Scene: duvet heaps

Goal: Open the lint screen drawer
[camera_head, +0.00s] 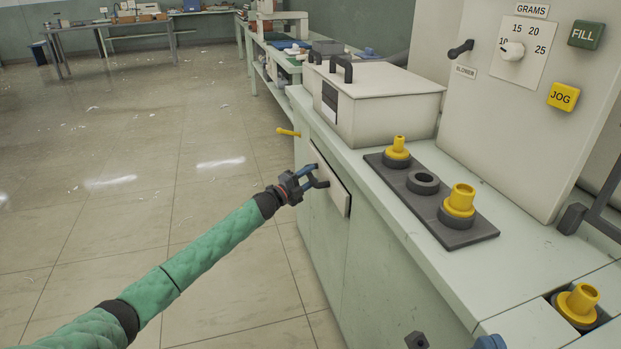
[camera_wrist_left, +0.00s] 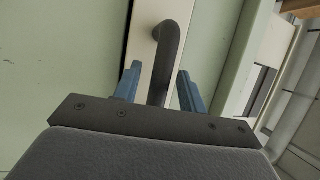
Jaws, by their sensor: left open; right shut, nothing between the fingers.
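My left gripper (camera_head: 318,177) is at the drawer front. Its blue fingers (camera_wrist_left: 158,88) are open, one on either side of the handle, with space visible beside it. My right gripper (camera_head: 488,342) shows only as a blue piece at the bottom edge of the head view; it is shut, and most is hidden.
A pale box (camera_head: 385,100) with dark handles stands on the bench top. A dark plate (camera_head: 468,236) holds yellow-topped fittings. A yellow lever (camera_head: 288,132) sticks out from the bench side, just beyond the drawer. The tiled floor (camera_head: 150,200) left of the bench is mostly clear.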

